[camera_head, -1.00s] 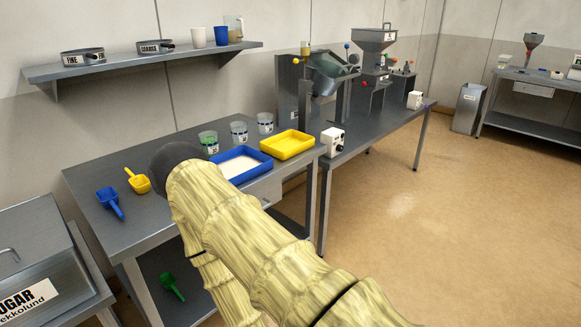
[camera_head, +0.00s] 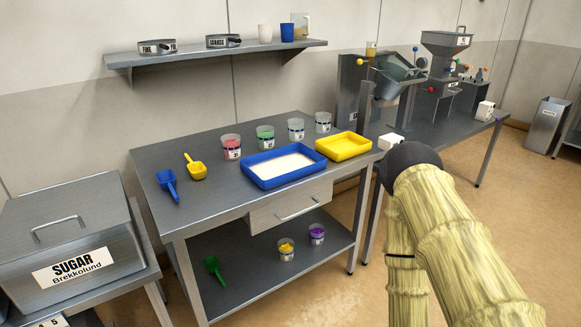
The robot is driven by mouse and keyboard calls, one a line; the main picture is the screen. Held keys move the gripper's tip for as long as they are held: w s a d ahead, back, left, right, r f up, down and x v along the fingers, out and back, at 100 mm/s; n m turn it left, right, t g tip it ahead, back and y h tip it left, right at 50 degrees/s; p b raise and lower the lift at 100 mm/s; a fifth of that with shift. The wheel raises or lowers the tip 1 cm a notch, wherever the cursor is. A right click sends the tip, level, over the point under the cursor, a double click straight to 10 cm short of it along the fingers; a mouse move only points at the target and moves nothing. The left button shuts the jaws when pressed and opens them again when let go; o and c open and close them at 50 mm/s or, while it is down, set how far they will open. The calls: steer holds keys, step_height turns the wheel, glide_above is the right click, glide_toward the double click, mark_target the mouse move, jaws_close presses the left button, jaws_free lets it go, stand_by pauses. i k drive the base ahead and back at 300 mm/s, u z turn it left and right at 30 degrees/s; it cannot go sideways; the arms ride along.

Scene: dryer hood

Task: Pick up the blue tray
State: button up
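The blue tray (camera_head: 258,181) lies flat on the grey metal table, with a layer of white material in it. The yellow tray (camera_head: 344,147) stands close to its right side. My arm, in a pale yellow ribbed cover with a dark rounded end, rises at the right of the picture, to the right of the blue tray and apart from it in the picture. My gripper's fingers do not show.
Several cups stand behind the trays, such as a red one (camera_head: 231,147). A blue scoop (camera_head: 168,184) and yellow scoop (camera_head: 196,167) lie left on the table (camera_head: 215,195). A wall shelf (camera_head: 215,54) hangs above. A sugar bin (camera_head: 70,245) stands at left, machines at right.

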mark_target(278, 166)
steer(key=z, duration=1.65)
steer(key=i, duration=1.35)
steer(key=u, duration=1.45)
